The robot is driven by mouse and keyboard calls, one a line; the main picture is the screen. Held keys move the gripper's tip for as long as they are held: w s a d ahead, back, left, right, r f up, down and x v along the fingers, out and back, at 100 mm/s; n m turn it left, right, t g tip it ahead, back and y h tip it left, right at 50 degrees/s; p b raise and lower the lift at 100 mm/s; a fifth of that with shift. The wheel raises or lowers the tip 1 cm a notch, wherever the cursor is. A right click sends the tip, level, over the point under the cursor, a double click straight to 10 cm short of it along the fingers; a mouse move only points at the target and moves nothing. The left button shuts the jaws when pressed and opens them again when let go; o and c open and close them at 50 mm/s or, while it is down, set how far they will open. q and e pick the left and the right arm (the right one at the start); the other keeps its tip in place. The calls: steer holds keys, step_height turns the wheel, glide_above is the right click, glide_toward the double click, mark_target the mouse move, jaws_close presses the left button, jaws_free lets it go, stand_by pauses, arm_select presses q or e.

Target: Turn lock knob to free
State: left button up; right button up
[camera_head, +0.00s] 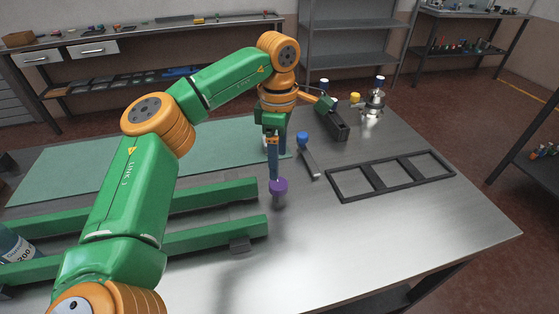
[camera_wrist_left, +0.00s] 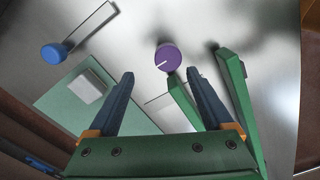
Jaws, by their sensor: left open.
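A purple round knob (camera_head: 279,185) stands on the metal table, near the ends of two green rails. My left gripper (camera_head: 273,176) points down just above the knob. In the left wrist view my left gripper (camera_wrist_left: 160,76) has its two blue fingers spread, with the knob beyond the gap between them and nothing held. In the head view the fingers partly overlap each other. My right gripper is in neither view.
Two green rails (camera_head: 213,236) lie left of the knob, partly behind my arm. A blue knob (camera_head: 302,137) on a grey bar stands behind it. A black frame (camera_head: 391,177) lies to the right. The front right tabletop is clear. A green mat (camera_head: 60,172) lies at back left.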

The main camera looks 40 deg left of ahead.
mark_target(278, 183)
arm_select(q)
steer(key=f, duration=0.1)
steer(key=s+f, duration=0.1)
steer(key=f, duration=0.3)
steer(key=shift+s+d+f, duration=0.1)
steer(key=shift+s+d, duration=0.2)
steer(key=shift+d, duration=0.1)
steer(key=shift+w+a+f, duration=0.1)
steer(key=shift+w+f, duration=0.2)
steer(key=shift+f, duration=0.05)
steer(key=shift+s+r, duration=0.1)
steer(key=shift+s, duration=0.05)
steer(key=c, duration=0.7)
jaws_close()
